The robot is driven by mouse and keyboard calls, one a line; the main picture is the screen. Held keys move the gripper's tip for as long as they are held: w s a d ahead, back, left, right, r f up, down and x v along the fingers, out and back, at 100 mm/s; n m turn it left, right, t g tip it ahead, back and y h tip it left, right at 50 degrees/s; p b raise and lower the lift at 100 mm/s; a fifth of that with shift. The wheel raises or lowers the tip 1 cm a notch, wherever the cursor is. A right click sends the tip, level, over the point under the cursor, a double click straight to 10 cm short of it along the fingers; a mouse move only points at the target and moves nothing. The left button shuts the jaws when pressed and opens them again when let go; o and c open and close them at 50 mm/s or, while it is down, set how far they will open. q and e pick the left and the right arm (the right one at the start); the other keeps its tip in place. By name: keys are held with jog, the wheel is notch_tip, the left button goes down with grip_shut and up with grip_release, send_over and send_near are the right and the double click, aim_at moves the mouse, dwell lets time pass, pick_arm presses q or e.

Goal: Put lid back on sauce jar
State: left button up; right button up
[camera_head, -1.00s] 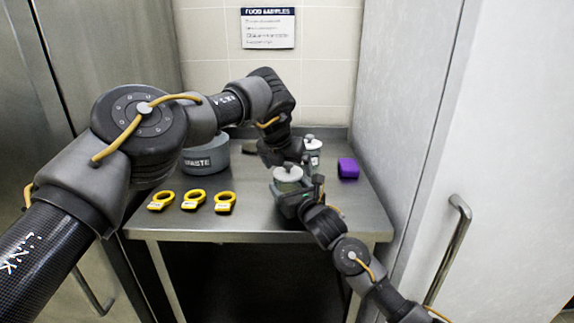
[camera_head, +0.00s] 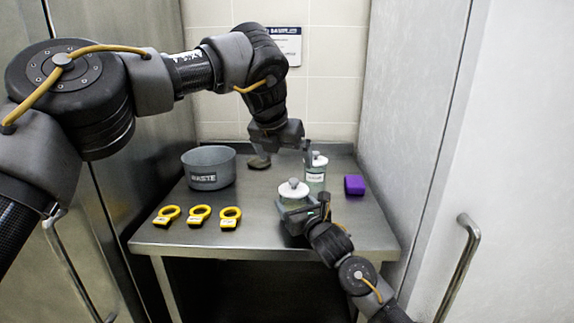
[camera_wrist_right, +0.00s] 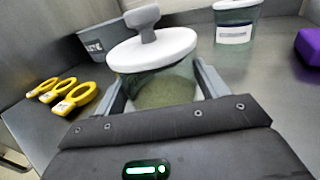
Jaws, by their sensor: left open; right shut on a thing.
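A glass jar (camera_wrist_right: 165,88) with greenish contents stands between the fingers of my right gripper (camera_head: 305,212), which is shut on it. A white lid (camera_head: 293,190) with a grey knob sits on top of this jar; in the right wrist view the lid (camera_wrist_right: 150,48) covers its mouth. I cannot tell whether it is fully seated. My left gripper (camera_head: 283,152) is open and empty, above and behind the lid, apart from it. A second lidded jar (camera_head: 316,176) with a white label stands behind to the right; it also shows in the right wrist view (camera_wrist_right: 236,26).
A grey WASTE pot (camera_head: 209,168) stands at the back left of the steel table (camera_head: 245,240). Several yellow ring-shaped tags (camera_head: 199,215) lie at the left front. A purple block (camera_head: 354,185) lies at right.

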dwell(0.3)
jog(key=o, duration=1.5)
jog(key=shift+c, duration=0.2)
jog(key=v, duration=1)
jog(key=shift+s+d, duration=0.2)
jog(key=shift+s, duration=0.15)
jog(key=shift+a+f, duration=0.1)
